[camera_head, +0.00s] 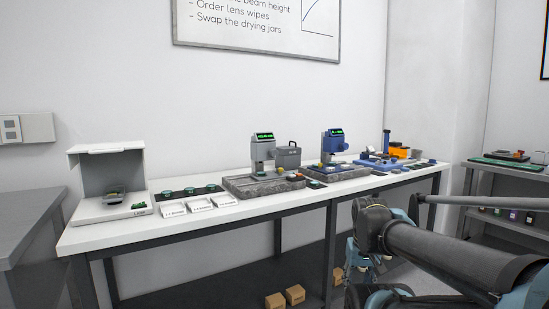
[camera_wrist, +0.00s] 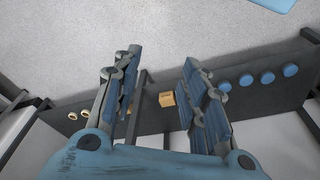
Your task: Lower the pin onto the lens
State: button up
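A grey gauge (camera_head: 263,150) with a lit green display stands on a speckled stone base (camera_head: 262,185) on the white bench. A blue gauge (camera_head: 333,143) with a similar display stands to its right on another stone base (camera_head: 347,174). Small parts lie under and beside both gauges, too small for me to pick out the pin or the lens. Several green-topped discs (camera_head: 190,190) sit on a dark mat left of the grey gauge. My gripper (camera_wrist: 158,68) is open and empty, in front of the bench and pointing down at the floor area.
Cardboard boxes (camera_head: 295,294) lie on the lower shelf. A side table (camera_head: 510,166) stands at right.

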aim_at(275, 154)
jog(key=shift+o, duration=0.4)
jog(key=w+a+r+m+t+y, duration=0.2)
jog(key=w+a+r+m+y, duration=0.2)
jog(key=w+a+r, duration=0.3)
jog(key=w+a+m, duration=0.1)
jog(key=w+a, duration=0.1)
jog(key=shift+w+a+t+y, duration=0.25)
jog(key=shift+a+t+y, duration=0.05)
jog(key=w+a+r+m+t+y, duration=0.2)
jog(key=w+a+r+m+t, duration=0.1)
jog(key=w+r+m, duration=0.6)
jog(key=w+a+r+m+t+y, duration=0.25)
jog(key=w+r+m+t, duration=0.35)
jog(key=w, duration=0.5)
jog(key=w+a+r+m+t+y, duration=0.1)
jog(key=w+a+r+m, duration=0.4)
jog(key=w+m, duration=0.45)
jog(key=x, duration=0.5)
jog(key=r+x, duration=0.1)
jog(key=x, duration=0.4)
jog(key=d+x, duration=0.1)
jog(key=x, duration=0.4)
jog(key=shift+w+a+r, duration=0.25)
jog(key=shift+w, duration=0.4)
jog(key=c, duration=1.1)
